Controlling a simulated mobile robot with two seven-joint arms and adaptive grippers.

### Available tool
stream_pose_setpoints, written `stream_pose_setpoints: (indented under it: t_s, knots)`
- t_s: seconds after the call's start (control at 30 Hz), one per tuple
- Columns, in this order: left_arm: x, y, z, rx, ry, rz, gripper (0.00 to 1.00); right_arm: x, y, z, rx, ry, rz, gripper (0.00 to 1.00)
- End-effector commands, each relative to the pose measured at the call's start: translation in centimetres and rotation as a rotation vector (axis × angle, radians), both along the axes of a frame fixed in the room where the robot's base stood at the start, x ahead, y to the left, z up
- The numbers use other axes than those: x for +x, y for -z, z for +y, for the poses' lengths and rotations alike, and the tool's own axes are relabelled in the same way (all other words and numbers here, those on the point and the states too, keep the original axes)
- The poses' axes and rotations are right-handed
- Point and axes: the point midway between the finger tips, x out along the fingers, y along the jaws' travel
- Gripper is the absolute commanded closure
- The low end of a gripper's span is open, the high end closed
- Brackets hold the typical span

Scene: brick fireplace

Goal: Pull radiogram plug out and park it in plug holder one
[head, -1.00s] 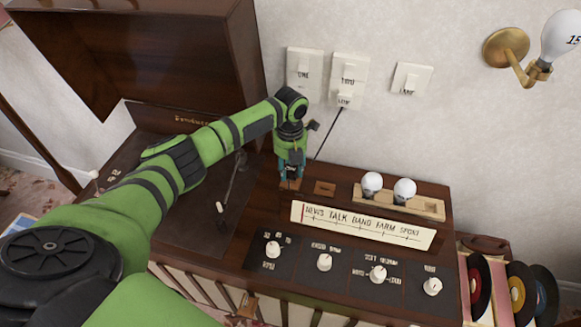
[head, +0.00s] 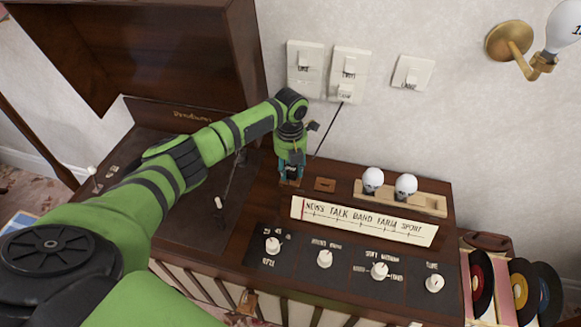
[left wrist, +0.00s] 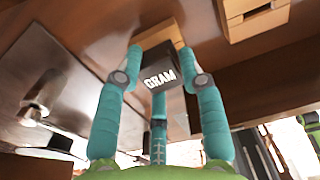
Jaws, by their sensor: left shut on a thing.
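My left gripper (head: 291,172) is over the back of the wooden radiogram top (head: 250,215), pointing down. In the left wrist view its two teal fingers (left wrist: 160,80) are shut on a black plug (left wrist: 160,70) marked "GRAM". The plug sits at a small wooden holder (head: 289,184), partly hidden by the gripper; I cannot tell if it is fully seated. A second wooden holder (head: 325,185) stands empty to the right. My right gripper is not in view.
White wall sockets (head: 304,70) and (head: 348,72) are behind, with a dark cord (head: 328,130) hanging from the second. A lamp switch (head: 412,72) is to the right. Two bulbs (head: 388,183) stand in a wooden tray (head: 428,203).

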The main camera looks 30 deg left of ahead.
Motion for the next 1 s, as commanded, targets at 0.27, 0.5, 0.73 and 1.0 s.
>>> stream_pose_setpoints:
  t_s: [0.27, 0.5, 0.73, 1.0]
  knots:
    - [-0.1, 0.8, -0.1, 0.0, 0.001, 0.001, 1.0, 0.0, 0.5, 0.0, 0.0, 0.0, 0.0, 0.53]
    - [-0.1, 1.1, -0.1, 0.0, 0.001, 0.002, 0.37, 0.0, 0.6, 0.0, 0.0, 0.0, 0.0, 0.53]
    - [0.0, 1.0, 0.0, 0.0, 0.0, 0.001, 0.34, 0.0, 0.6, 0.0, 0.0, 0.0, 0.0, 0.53]
    - [0.1, -0.4, 0.0, 0.0, 0.001, -0.003, 0.34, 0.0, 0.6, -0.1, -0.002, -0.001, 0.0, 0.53]
